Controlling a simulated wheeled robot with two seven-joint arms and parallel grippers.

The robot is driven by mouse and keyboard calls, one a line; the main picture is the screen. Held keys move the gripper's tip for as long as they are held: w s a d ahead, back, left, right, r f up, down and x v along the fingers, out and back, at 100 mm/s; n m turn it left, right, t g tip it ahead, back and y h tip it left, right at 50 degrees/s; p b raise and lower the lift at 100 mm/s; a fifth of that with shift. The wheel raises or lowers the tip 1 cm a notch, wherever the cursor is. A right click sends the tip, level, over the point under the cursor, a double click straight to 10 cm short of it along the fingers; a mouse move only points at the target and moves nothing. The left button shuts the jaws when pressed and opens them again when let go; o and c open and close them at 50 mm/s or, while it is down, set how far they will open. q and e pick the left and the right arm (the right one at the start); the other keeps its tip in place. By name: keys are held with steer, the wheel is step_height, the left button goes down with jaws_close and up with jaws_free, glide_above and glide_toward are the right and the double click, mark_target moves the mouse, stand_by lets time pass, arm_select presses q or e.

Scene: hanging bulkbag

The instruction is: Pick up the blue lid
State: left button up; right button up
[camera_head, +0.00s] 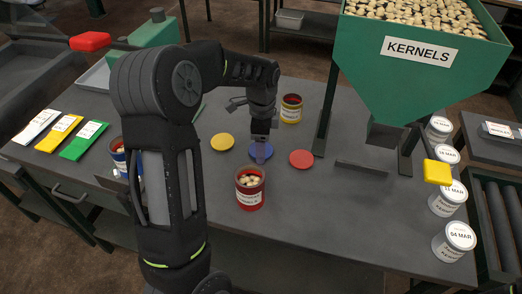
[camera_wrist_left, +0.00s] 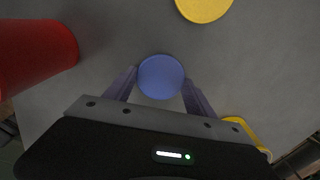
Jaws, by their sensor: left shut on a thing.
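The blue lid (camera_head: 253,150) is a small flat disc at the middle of the grey table. In the left wrist view the blue lid (camera_wrist_left: 160,77) sits between the two fingers. My left gripper (camera_head: 261,152) reaches straight down onto it and is shut on its sides; in the left wrist view the fingertips (camera_wrist_left: 160,80) flank the lid. The lid is at or very near the table top; I cannot tell if there is a gap. The gripper partly hides the lid in the head view. My right gripper is not in view.
A yellow lid (camera_head: 222,142) and a red lid (camera_head: 301,159) lie on either side. A red tin of kernels (camera_head: 250,194) stands in front, a yellow tin (camera_head: 291,109) behind. A green KERNELS hopper (camera_head: 420,75) and several white cans (camera_head: 455,242) stand at right.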

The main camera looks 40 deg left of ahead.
arm_select(q)
steer(key=c, duration=0.6)
steer(key=shift+o, duration=0.2)
steer(key=shift+r, duration=0.1)
step_height(320, 180, up, 10)
steer(key=shift+b, duration=0.45)
